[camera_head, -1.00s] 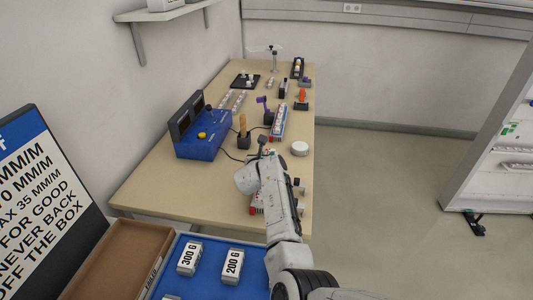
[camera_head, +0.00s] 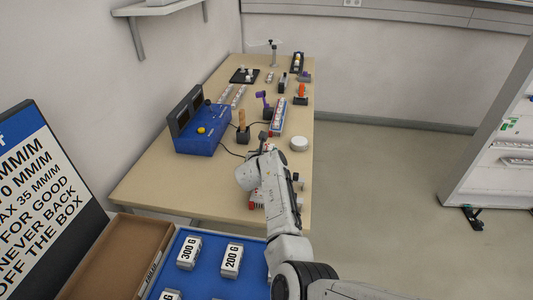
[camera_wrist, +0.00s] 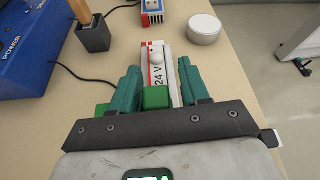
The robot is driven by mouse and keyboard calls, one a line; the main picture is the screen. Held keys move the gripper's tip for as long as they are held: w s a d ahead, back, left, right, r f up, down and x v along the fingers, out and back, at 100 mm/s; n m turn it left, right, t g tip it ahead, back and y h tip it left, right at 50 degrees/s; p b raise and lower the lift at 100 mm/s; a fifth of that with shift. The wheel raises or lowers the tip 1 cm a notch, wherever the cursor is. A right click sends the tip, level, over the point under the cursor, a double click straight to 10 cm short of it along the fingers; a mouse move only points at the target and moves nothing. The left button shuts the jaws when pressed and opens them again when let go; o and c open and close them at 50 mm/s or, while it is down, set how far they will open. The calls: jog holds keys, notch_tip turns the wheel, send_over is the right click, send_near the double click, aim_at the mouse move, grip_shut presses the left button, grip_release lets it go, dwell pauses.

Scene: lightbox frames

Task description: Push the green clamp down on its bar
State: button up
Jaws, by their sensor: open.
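In the wrist view, my gripper (camera_wrist: 158,72) is open, with dark green fingers on either side of a white and red bar marked 24 V (camera_wrist: 157,60). A brighter green block, which looks like the green clamp (camera_wrist: 156,97), lies between the fingers near their base. Another bright green piece (camera_wrist: 102,110) shows to the left of the left finger; I cannot tell if it belongs to the clamp. The clamp's lower part is hidden by my gripper, and I cannot tell whether it touches. In the head view my arm hides the clamp.
A tool with a wooden handle stands in a dark holder (camera_wrist: 93,36), beside a blue power unit (camera_wrist: 25,50). A white round puck (camera_wrist: 203,29) sits to the right. A cable runs left of the bar. The table (camera_head: 150,185) ends at the right.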

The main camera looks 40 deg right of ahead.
jog(key=shift+a+f, duration=0.25)
jog(key=shift+f, duration=0.05)
jog(key=v, duration=0.7)
jog(key=p+v, duration=0.1)
jog(key=v, duration=0.2)
jog(key=shift+s+r, duration=0.2)
jog(key=shift+r, duration=0.25)
